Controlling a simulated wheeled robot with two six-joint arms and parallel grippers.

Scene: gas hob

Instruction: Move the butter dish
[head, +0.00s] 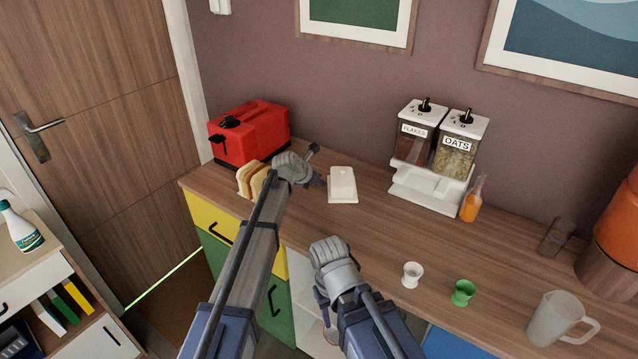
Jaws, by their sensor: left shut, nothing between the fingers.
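The white butter dish (342,184), a lidded block on a flat base, sits upright on the wooden counter towards the back. My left gripper (319,182) is just to the left of the dish, its dark fingers small and partly hidden by the grey wrist. It is shut and empty, and a narrow gap seems to separate it from the dish. My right gripper (322,298) is lower in the picture, near the counter's front edge. Its fingers are mostly hidden behind its wrist, so I cannot tell whether they are open.
Bread slices (252,180) and a red toaster (248,133) stand left of my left gripper. A cereal dispenser (430,190) and an orange bottle (472,200) are right of the dish. A white egg cup (412,274), green cup (462,293) and mug (556,320) stand nearer the front.

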